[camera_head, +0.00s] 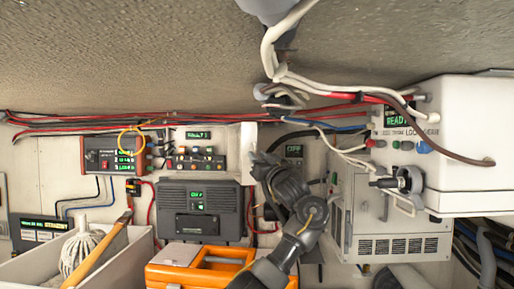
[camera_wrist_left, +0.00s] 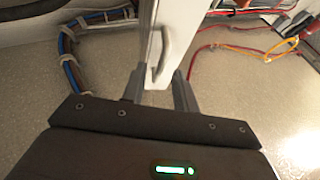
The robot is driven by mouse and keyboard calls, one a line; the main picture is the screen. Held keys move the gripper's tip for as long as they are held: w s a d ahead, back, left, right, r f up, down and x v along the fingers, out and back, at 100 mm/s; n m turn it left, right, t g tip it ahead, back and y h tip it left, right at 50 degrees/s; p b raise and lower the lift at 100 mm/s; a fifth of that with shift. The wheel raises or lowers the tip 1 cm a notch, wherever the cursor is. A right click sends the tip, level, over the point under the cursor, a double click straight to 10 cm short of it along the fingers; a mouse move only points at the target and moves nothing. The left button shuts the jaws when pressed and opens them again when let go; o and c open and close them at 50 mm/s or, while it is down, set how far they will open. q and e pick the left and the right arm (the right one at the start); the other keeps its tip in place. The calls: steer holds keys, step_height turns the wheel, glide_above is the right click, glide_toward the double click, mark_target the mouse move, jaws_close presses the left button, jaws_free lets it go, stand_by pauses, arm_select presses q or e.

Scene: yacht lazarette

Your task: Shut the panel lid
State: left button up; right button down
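The panel (camera_head: 195,150) is on the back wall, with a lit green display and a row of knobs facing out. Its white lid (camera_head: 248,145) stands open, nearly edge-on, at the panel's right side. In the head view the left gripper (camera_head: 262,165) is just right of the lid's lower end. My right gripper is not in view.
A dark grey unit (camera_head: 200,210) sits below the panel, and an orange toolbox (camera_head: 200,262) stands in front. A bin (camera_head: 125,250) with a whisk-like tool and a wooden handle is at lower left. A white box (camera_head: 455,140) with cables juts out at right. Red cables run above the panel.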

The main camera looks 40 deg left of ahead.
arm_select(q)
steer(key=shift+w+a+r, duration=0.25)
steer(key=shift+a+r, duration=0.05)
steer(key=shift+a, duration=0.25)
jaws_close()
